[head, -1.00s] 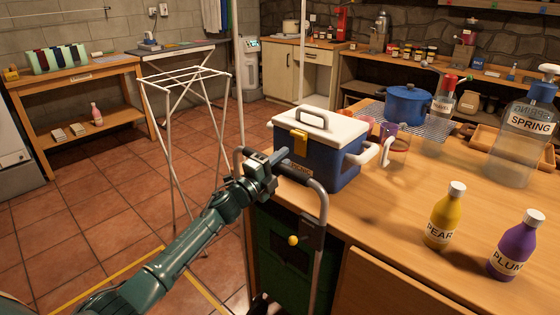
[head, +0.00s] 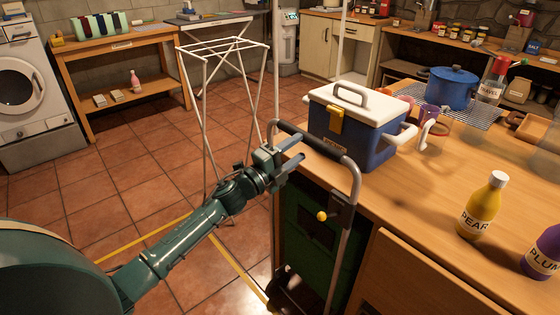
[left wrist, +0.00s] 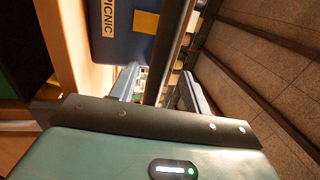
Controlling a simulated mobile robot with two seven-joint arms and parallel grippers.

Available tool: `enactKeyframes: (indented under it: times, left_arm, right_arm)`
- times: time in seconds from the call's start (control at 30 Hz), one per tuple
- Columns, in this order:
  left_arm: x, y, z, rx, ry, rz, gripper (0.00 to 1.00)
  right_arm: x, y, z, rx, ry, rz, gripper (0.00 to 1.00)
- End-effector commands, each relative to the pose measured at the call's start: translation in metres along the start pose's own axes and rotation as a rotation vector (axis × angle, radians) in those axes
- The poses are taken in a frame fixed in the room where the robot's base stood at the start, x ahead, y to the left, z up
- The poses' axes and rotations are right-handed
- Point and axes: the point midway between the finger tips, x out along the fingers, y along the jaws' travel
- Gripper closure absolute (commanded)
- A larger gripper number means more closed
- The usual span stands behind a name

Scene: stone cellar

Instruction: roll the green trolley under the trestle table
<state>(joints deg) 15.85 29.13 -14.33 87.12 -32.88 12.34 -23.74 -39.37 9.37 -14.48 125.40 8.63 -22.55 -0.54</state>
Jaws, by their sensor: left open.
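The green trolley (head: 308,235) stands against the left end of the wooden worktop, with a grey tubular handle (head: 325,148), a yellow knob and dark wheels low down. My left gripper (head: 296,151) is open beside the handle's left part, just below the top bar. A table with crossed legs (head: 214,18) at the back may be the trestle table. My right gripper is out of view.
A white drying rack (head: 225,45) stands on the tiles just beyond my gripper. A blue cool box (head: 355,135) sits on the worktop (head: 410,210) close to the handle. Yellow floor lines (head: 235,257) run beside the trolley. Tiled floor lies free to the left.

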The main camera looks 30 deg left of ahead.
Motion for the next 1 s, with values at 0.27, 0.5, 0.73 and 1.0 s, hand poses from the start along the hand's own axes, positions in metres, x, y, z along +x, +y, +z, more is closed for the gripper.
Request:
enactKeyframes:
  times: [0.27, 0.5, 0.73, 1.0]
  left_arm:
    - [-0.044, 0.001, 0.000, -0.001, 0.001, 0.000, 0.53]
    - [-0.053, -0.001, 0.000, 0.000, 0.001, -0.002, 0.53]
    - [-0.053, -0.001, 0.000, 0.000, 0.001, -0.002, 0.53]
    - [-0.053, -0.001, 0.000, 0.000, 0.001, -0.002, 0.53]
  right_arm:
    - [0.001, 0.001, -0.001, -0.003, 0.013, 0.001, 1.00]
    - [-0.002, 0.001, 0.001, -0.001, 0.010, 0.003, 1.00]
    - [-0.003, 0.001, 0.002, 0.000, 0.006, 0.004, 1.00]
    - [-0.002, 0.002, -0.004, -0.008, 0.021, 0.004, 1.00]
